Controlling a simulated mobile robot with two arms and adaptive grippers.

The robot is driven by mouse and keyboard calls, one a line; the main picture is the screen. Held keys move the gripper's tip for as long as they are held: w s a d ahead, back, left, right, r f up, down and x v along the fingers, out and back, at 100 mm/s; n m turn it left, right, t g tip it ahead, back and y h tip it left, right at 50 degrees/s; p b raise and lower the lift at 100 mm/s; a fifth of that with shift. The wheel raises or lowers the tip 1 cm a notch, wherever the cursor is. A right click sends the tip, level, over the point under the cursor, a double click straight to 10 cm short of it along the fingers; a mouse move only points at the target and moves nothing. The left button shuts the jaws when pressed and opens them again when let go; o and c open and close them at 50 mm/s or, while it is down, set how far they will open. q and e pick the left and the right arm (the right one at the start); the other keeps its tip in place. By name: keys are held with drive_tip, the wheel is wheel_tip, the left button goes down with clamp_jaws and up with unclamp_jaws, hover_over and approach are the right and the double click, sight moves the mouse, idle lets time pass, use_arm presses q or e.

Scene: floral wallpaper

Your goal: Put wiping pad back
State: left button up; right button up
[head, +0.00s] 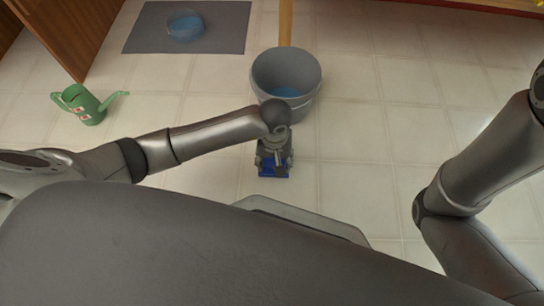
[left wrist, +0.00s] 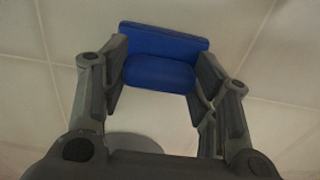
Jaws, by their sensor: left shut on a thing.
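The blue wiping pad (left wrist: 160,72) is between the two fingers of my left gripper (left wrist: 162,82) in the left wrist view. The gripper is shut on it. In the head view my left gripper (head: 274,160) is just in front of the grey bucket, with the blue pad (head: 272,172) showing at its tip. The grey bucket (head: 262,76) stands on the floor and has blue inside. My right gripper is not in view; only parts of the right arm show.
A grey mat (head: 140,38) with a blue bowl (head: 185,25) lies at the back left. A green watering can (head: 86,106) stands on the left. A wooden cabinet (head: 72,35) is at the upper left. The tiled floor right of the bucket is clear.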

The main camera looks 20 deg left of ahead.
use_arm(q)
drive_tip(key=shift+f, duration=0.1)
drive_tip(key=o, duration=0.9)
drive_tip(key=shift+f, duration=0.1)
